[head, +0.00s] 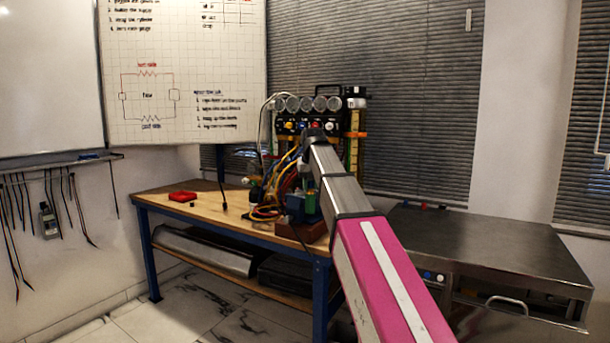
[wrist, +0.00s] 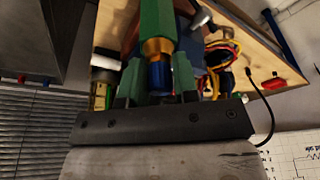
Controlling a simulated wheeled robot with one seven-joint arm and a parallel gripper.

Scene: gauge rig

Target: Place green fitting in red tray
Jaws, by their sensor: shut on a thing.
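The green fitting (wrist: 155,22) is in the wrist view, a green body with a brass collar and a blue end. My gripper (wrist: 159,76) is shut on it, its fingers on either side of the blue end. The red tray (head: 183,196) lies on the left part of the wooden bench in the head view. It also shows at the right of the wrist view (wrist: 273,83), apart from the fitting. In the head view my arm hides much of the bench's right end, and I cannot make out the gripper clearly there.
The gauge rig (head: 307,104) with hoses and coloured cables (head: 268,208) stands on the wooden bench (head: 222,216), right of the tray. A metal cabinet (head: 480,240) stands to the right. The bench top around the tray is mostly clear, with a thin black cable (head: 221,185) nearby.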

